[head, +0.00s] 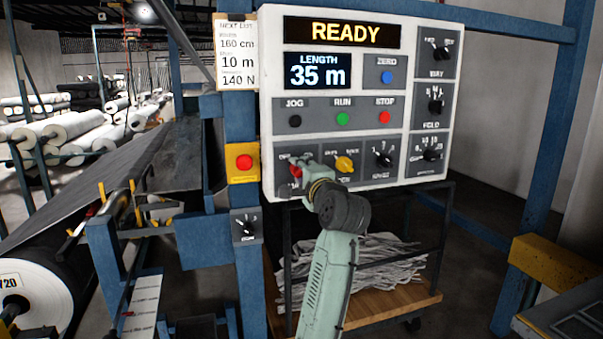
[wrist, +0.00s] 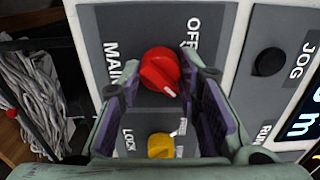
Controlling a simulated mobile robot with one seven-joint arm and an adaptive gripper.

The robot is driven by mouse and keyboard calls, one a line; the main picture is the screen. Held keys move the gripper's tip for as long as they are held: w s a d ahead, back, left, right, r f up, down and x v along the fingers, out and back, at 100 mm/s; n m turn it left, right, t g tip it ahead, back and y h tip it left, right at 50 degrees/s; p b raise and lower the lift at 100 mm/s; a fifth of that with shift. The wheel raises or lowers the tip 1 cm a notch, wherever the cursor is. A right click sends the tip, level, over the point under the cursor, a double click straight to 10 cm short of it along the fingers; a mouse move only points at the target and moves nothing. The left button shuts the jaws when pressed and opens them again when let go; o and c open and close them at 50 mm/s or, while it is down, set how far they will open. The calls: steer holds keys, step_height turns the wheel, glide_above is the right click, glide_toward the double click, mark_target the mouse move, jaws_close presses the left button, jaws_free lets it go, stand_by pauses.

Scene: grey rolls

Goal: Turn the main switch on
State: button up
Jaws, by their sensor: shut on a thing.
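The main switch is a red rotary knob (wrist: 158,70) on a grey plate with MAIN and OFF lettering in the wrist view. Its white mark points down and to the right in that view, away from the OFF lettering. In the head view a bit of the red knob (head: 296,171) shows at the lower left of the control panel (head: 270,120). My gripper (head: 302,172) is at the knob. In the wrist view my gripper (wrist: 155,76) has its purple-padded fingers on either side of the knob, shut on it. The ON lettering is hidden.
A yellow selector (head: 344,164) sits just right of the red knob, with black dials beyond it. A red button on a yellow box (head: 244,162) is left of the panel. The display (head: 341,33) reads READY. A cart (head: 385,310) with grey strips stands below.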

steer(key=o, duration=1.2)
steer(key=shift+c, duration=0.2)
steer(key=v, duration=1.2)
steer(key=shift+a, duration=0.1)
